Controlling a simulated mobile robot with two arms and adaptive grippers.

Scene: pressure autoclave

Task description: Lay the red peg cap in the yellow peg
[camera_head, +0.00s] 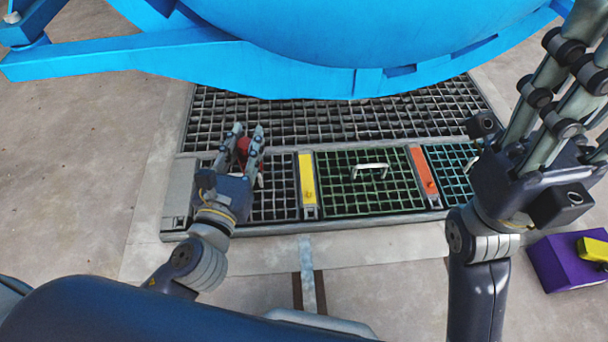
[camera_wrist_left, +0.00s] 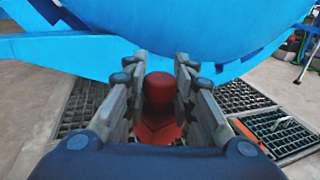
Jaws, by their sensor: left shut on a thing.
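The red peg cap (camera_head: 243,148) is held between the fingers of my left gripper (camera_head: 245,137), above the left part of the floor grating. In the left wrist view, the red cap (camera_wrist_left: 158,92) sits between the two fingers (camera_wrist_left: 160,72), with a wider red part below its rounded top. The yellow peg (camera_head: 307,180) is a narrow upright strip in the grating frame, to the right of my left gripper and apart from it. My right gripper (camera_head: 562,85) is raised at the right, its fingertips cut off by the top edge.
An orange-red strip (camera_head: 423,172) lies right of the green grating panel (camera_head: 350,195), which has a white handle (camera_head: 370,169). The large blue vessel (camera_head: 330,45) overhangs the back. A purple box (camera_head: 555,272) with a yellow thing (camera_head: 592,249) stands at the lower right.

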